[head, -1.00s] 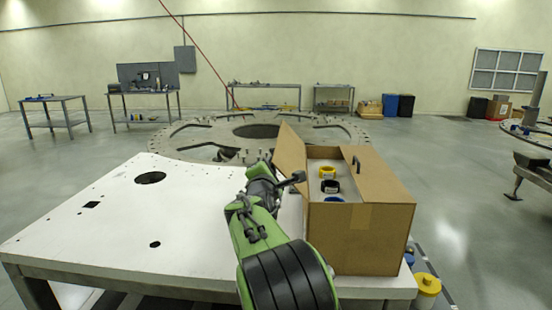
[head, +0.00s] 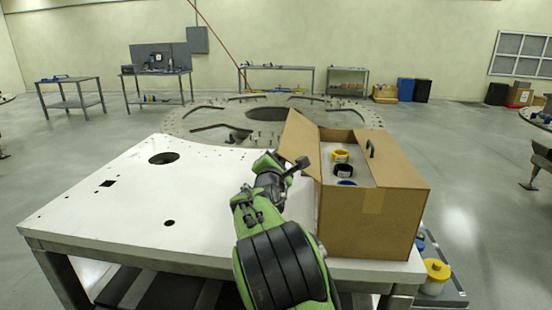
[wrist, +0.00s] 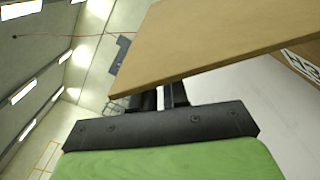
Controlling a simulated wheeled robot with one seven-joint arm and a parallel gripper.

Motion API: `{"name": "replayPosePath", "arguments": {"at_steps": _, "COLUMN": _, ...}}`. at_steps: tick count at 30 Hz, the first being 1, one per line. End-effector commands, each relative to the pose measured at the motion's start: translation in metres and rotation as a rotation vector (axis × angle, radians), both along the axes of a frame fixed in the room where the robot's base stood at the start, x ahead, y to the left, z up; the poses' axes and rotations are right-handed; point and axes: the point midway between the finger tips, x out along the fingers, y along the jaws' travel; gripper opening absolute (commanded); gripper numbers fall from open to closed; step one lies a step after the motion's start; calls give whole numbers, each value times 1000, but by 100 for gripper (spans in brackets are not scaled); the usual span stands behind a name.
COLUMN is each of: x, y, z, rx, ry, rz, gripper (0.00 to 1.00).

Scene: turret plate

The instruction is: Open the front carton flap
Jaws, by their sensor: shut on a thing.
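The brown cardboard carton (head: 372,222) stands at the right end of the white table, its top partly open. Its left flap (head: 299,143) is raised and leans outward to the left.
Inside the carton are a yellow roll (head: 341,156), a black one (head: 343,171) and a blue one (head: 346,183). The white tabletop (head: 130,210) is clear left of my arm, with several cut holes. A yellow-lidded container (head: 436,275) stands low at the right.

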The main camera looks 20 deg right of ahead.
Motion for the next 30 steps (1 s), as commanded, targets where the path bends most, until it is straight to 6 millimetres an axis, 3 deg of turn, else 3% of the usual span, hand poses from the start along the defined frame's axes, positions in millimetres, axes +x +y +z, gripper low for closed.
{"name": "replayPosePath", "arguments": {"at_steps": 1, "x": -2, "y": -5, "z": -2, "rx": -1, "ry": 5, "rz": -11, "gripper": 19}}
{"name": "replayPosePath", "arguments": {"at_steps": 5, "x": -1, "y": -4, "z": -1, "rx": 0, "ry": 3, "rz": -10, "gripper": 37}}
{"name": "replayPosePath", "arguments": {"at_steps": 13, "x": -1, "y": -1, "z": 0, "rx": 0, "ry": 1, "rz": -4, "gripper": 37}}
{"name": "replayPosePath", "arguments": {"at_steps": 16, "x": -10, "y": 5, "z": 0, "rx": 2, "ry": 0, "rz": -1, "gripper": 37}}
{"name": "replayPosePath", "arguments": {"at_steps": 30, "x": -118, "y": 64, "z": 0, "rx": 1, "ry": 1, "rz": 0, "gripper": 37}}
